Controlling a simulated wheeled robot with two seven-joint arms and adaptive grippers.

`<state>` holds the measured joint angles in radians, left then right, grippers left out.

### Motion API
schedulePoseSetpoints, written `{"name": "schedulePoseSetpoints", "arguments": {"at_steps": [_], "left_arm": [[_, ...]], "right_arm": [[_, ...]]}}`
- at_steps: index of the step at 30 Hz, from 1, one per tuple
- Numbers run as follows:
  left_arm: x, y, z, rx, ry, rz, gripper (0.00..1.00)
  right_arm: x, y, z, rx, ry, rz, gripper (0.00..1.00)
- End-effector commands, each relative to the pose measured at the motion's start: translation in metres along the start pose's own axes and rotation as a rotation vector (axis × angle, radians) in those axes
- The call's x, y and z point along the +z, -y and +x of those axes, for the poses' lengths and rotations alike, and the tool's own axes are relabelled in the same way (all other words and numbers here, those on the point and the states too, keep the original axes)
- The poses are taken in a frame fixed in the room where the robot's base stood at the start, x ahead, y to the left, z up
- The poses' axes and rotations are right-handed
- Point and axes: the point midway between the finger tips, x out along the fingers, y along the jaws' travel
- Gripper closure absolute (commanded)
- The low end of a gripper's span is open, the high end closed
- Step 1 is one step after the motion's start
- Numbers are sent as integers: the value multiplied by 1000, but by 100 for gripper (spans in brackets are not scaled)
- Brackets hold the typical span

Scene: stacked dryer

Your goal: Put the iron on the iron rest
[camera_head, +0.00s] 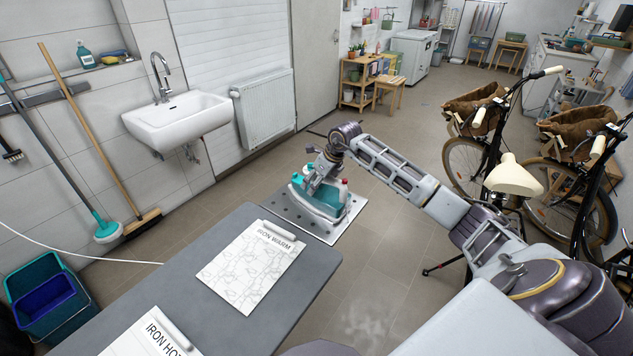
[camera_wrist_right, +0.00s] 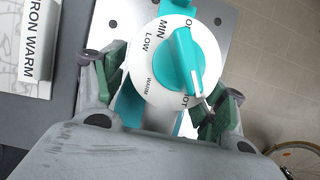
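The teal and white iron (camera_head: 327,204) is over the perforated metal iron rest (camera_head: 284,209) at the far end of the ironing board and appears to stand on it. The iron's white dial with a teal knob (camera_wrist_right: 182,62) fills the middle of the right wrist view. The rest's metal surface (camera_wrist_right: 118,18) shows behind it. My right gripper (camera_head: 322,176) is down at the iron. In the wrist view its two fingers (camera_wrist_right: 165,95) are apart, one on either side of the iron; a firm grip does not show. The iron's underside is hidden. My left gripper is out of view.
The grey ironing board (camera_head: 312,262) carries an "IRON WARM" sheet (camera_head: 245,270) and an "IRON HOT" sheet (camera_head: 150,337). A sink (camera_head: 180,120), mop and broom stand left, with buckets (camera_head: 45,300) below. Bicycles (camera_head: 500,150) stand right. Floor beyond the rest is clear.

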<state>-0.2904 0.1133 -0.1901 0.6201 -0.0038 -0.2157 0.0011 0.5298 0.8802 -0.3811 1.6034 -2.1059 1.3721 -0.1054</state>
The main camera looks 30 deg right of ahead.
Motion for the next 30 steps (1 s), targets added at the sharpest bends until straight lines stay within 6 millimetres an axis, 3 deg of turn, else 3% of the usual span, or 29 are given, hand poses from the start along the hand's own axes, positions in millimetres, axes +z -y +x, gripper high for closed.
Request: {"name": "schedulePoseSetpoints", "arguments": {"at_steps": [6,14,24,30], "left_arm": [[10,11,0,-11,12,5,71],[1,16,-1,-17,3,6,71],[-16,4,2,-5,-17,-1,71],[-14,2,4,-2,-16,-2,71]], "right_arm": [[0,0,0,0,0,0,28],[1,0,-4,-1,1,0,28],[1,1,-40,-3,1,-1,28],[1,1,-68,-2,1,-1,28]]}}
